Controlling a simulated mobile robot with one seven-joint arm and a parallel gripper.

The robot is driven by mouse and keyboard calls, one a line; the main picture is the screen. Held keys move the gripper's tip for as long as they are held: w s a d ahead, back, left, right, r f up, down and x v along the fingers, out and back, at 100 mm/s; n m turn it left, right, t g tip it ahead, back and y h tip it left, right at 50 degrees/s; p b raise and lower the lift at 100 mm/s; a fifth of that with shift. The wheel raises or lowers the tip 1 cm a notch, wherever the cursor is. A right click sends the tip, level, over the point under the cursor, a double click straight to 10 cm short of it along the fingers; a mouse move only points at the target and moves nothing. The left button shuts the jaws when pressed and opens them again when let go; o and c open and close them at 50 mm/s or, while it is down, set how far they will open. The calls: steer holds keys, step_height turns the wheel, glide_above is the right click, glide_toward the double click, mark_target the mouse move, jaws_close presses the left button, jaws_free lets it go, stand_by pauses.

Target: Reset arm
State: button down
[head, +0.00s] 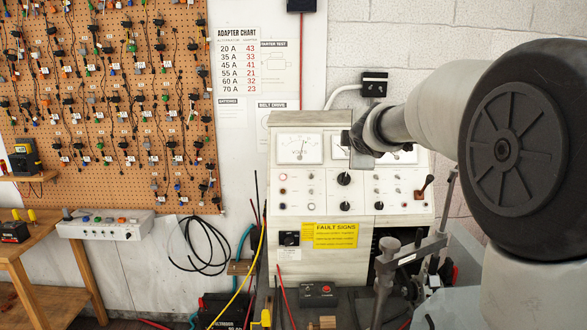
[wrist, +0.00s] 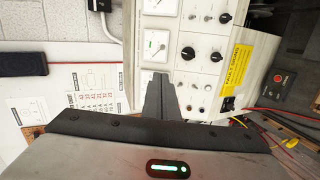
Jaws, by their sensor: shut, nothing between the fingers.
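My arm reaches in from the right in the head view and ends at my gripper (head: 357,150), in front of the upper part of the white test bench panel (head: 300,190). In the wrist view my gripper (wrist: 160,82) shows as dark fingers together, with nothing between them. The panel (wrist: 207,65) is beyond the fingers, turned sideways, with gauges, knobs and a yellow label. In the head view the arm and gripper hide part of the gauges. I cannot tell the exact gap between fingertips and panel.
Cables and a black box (head: 318,292) lie below. A pegboard (head: 110,100) with hanging connectors is at left, above a wooden table (head: 30,245). A metal clamp stand (head: 388,265) stands at lower right.

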steer(key=s+d+f+m+g+h, duration=0.15)
steer(key=s+m, duration=0.35)
steer(key=s, duration=0.5)
steer(key=s+d+f+m+g, duration=0.15)
steer(key=s+m, duration=0.25)
steer(key=s, duration=0.6)
steer(key=s+a+f+m+g+y, duration=0.1)
steer(key=s+f+m, duration=0.3)
steer(key=s, duration=0.7)
steer(key=s+a+f+m+g+y, duration=0.1)
steer(key=s+a+f+m+g, duration=0.2)
steer(key=s+f, duration=0.5)
steer(key=s+a+g, duration=0.1)
steer(key=s, duration=0.2)
steer(key=shift+s+m, duration=0.25)
steer(key=shift+m, duration=0.15)
steer(key=shift+a+y, duration=0.1)
steer(key=shift+y, duration=0.15)
